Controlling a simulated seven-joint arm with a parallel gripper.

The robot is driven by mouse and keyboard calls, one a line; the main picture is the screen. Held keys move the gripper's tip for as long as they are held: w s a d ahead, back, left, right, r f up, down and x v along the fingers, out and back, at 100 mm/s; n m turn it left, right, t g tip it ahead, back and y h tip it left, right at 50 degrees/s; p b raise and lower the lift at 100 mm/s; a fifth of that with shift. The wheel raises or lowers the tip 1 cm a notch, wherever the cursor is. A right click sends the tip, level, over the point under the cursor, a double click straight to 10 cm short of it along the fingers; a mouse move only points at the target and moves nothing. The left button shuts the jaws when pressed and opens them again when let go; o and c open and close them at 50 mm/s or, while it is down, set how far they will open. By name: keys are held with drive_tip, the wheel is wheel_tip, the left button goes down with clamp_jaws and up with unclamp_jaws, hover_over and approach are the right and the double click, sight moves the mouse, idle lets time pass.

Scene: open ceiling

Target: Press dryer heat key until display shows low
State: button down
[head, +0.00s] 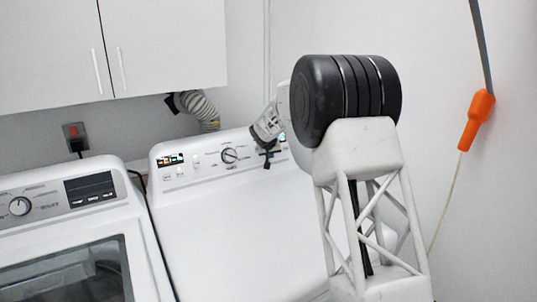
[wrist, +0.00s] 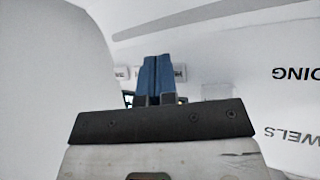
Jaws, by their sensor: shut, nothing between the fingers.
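The white dryer (head: 215,220) stands right of the other machine, with a control panel along its back edge. Its panel has a lit display (head: 170,160) at the left, too small to read, and a round dial (head: 229,156). My gripper (head: 267,158) is at the right part of this panel and hides some of it. In the wrist view its blue fingers (wrist: 156,78) are together with nothing between them. Small grey keys show on either side of the fingertips, a left key (wrist: 122,72) and a right key (wrist: 180,72). I cannot tell whether the tips touch a key.
A second white machine (head: 75,215) with a knob and dark display stands at the left. White cupboards (head: 160,50) hang above. A ribbed duct (head: 200,108) runs behind the dryer. An orange-handled item (head: 476,118) hangs at the right wall. Upside-down lettering shows in the wrist view.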

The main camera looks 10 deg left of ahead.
drive_tip(key=shift+s+d, duration=0.1)
drive_tip(key=shift+s+d+r, duration=0.2)
drive_tip(key=shift+s+d, duration=0.25)
drive_tip(key=shift+r, duration=0.1)
drive_tip(key=shift+s+d+r, duration=0.4)
drive_tip(key=shift+s+d, duration=0.45)
drive_tip(key=shift+s+d+r, duration=0.4)
drive_tip(key=shift+s+d, duration=0.4)
idle(0.6)
